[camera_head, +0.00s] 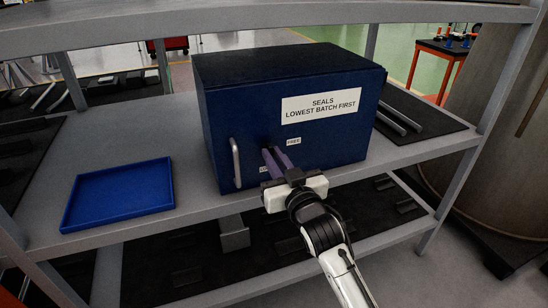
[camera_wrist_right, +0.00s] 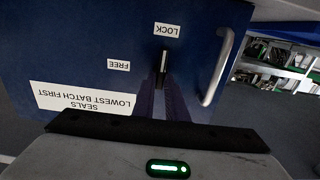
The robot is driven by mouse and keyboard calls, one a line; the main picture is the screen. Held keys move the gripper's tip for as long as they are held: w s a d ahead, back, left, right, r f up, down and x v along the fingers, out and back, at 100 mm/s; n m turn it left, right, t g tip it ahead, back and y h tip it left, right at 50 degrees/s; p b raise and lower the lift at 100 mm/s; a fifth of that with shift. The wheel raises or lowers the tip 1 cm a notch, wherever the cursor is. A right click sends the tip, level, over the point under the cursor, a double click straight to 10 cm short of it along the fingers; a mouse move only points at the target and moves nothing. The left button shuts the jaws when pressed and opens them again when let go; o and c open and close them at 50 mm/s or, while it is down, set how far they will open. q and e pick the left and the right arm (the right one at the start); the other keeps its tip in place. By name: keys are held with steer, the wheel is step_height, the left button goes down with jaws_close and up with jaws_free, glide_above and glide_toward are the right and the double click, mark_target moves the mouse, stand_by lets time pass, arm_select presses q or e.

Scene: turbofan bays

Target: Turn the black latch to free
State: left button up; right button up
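The black latch (camera_wrist_right: 164,62) is on the front of the dark blue box (camera_head: 225,128). In the right wrist view, it lines up with the LOCK label (camera_wrist_right: 166,30), and the FREE label (camera_wrist_right: 118,65) is off to its left. My right gripper (camera_head: 273,152) is at the box front, its purple fingers pointing at the latch. In the right wrist view the fingertips (camera_wrist_right: 162,80) are at the latch, one on each side, with a narrow gap; whether they press on it cannot be told. In the head view the gripper hides the latch. My left gripper is out of view.
A vertical grey door handle (camera_head: 236,162) stands out near the gripper. A white seals label (camera_head: 321,106) is on the box. An empty blue tray (camera_head: 118,194) lies on the grey shelf (camera_head: 190,213) to the left. A dark mat with metal rods (camera_head: 397,118) lies right.

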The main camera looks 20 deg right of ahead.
jaws_close()
steer(key=n+p, duration=0.2)
steer(key=n, duration=0.4)
steer(key=n+p, duration=0.1)
steer(key=n, duration=0.5)
steer(key=n+p, duration=0.2)
steer(key=n, duration=0.3)
steer(key=shift+a+f+n+p, duration=0.25)
steer(key=shift+n+p, duration=0.1)
steer(key=shift+n, duration=0.05)
stand_by(0.4)
steer(key=o, duration=0.5)
jaws_free()
